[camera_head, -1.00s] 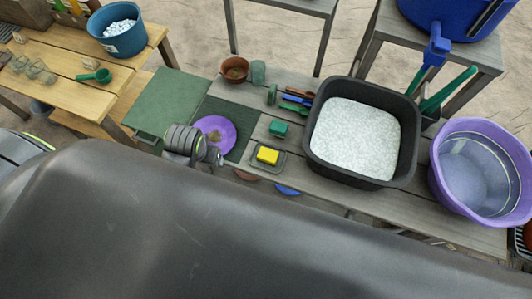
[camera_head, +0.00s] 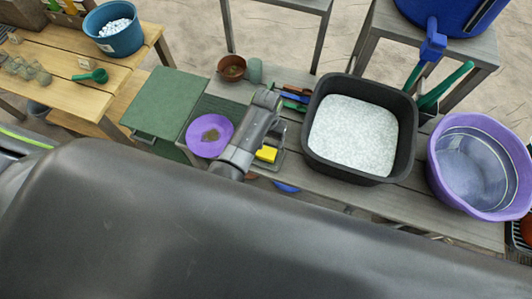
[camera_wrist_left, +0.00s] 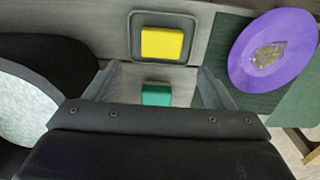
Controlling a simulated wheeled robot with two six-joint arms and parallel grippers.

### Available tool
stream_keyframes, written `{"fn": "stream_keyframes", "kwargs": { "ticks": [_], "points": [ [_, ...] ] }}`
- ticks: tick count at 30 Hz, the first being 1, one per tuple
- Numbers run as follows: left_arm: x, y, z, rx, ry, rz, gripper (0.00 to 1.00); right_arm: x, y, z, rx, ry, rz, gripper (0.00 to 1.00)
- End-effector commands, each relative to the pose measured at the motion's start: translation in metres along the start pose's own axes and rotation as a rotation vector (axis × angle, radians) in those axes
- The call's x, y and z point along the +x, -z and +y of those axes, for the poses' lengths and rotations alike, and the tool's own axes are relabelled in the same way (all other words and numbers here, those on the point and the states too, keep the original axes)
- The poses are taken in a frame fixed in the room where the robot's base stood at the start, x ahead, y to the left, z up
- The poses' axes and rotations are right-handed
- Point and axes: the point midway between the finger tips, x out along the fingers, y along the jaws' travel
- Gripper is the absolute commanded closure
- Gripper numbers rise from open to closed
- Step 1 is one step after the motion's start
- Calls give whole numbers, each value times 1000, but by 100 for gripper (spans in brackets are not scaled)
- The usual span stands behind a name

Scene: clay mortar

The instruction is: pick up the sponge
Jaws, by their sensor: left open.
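The sponge is a yellow block (camera_head: 266,154) on a small dark grey dish (camera_head: 279,162) on the grey table. In the left wrist view the yellow sponge (camera_wrist_left: 162,43) lies flat in its dish (camera_wrist_left: 136,37), just beyond the fingertips. My left gripper (camera_wrist_left: 158,70) is open and empty, its fingers apart above the table. A teal-green block (camera_wrist_left: 156,94) shows between the fingers, lower down. In the head view my left arm covers that block and part of the dish, and the fingers are hard to make out. My right gripper is out of view.
A purple plate (camera_head: 209,135) lies left of the arm on a dark green mat. A black tub (camera_head: 311,145) of white granules stands close on the right, with a purple bucket (camera_head: 436,180) beyond. Pots and tools lie behind the arm.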

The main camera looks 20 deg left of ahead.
Motion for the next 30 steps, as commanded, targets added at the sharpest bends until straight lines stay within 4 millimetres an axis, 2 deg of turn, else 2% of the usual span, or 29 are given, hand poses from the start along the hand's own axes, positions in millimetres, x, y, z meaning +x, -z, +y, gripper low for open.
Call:
{"fn": "stream_keyframes", "kwargs": {
  "ticks": [6, 9, 15, 21, 30],
  "points": [
    [33, 0, 0, 1, 1, -2, 24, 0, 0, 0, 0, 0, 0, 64],
    [49, 0, 0, 0, -1, 2, 24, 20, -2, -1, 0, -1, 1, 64],
    [69, 1, 0, 0, -1, 2, 24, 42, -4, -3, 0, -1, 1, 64],
    [79, 1, 0, 0, -1, 2, 24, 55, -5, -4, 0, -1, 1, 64],
    [85, 1, -1, 0, -1, 1, 24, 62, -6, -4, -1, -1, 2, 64]
  ]
}}
